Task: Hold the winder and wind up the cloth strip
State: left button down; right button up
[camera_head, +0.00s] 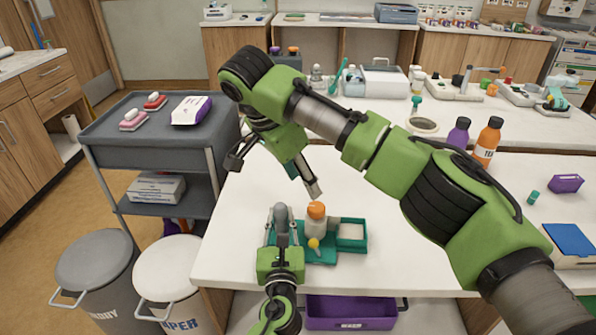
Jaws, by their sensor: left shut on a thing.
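A teal-green holder (322,258) stands near the front edge of the white table, and I take it for the winder. On it are a pale upright piece with an orange top (316,210), a small yellow knob (314,244) and a shallow compartment (351,231) with a pale inside. My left gripper (281,216) is at the left side of the holder, shut on a part that its fingers mostly hide. My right gripper (312,188) points down just above the orange top, apart from it; its jaws are unclear. I cannot make out the cloth strip.
A dark trolley (105,150) stands at the left, with two bins (168,268) below it. A purple bin (350,312) is under the table. Purple (459,133) and orange (487,143) bottles stand at the right, behind my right arm. The tabletop left of the holder is clear.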

jog(key=shift+v, duration=1.05)
jog(key=n+y, duration=0.6)
jog(key=n, duration=1.2)
send_near(317, 207)
jog(key=shift+t, duration=0.4)
jog(key=x, duration=0.9)
jog(key=shift+s, duration=0.3)
jog(key=c, duration=1.1)
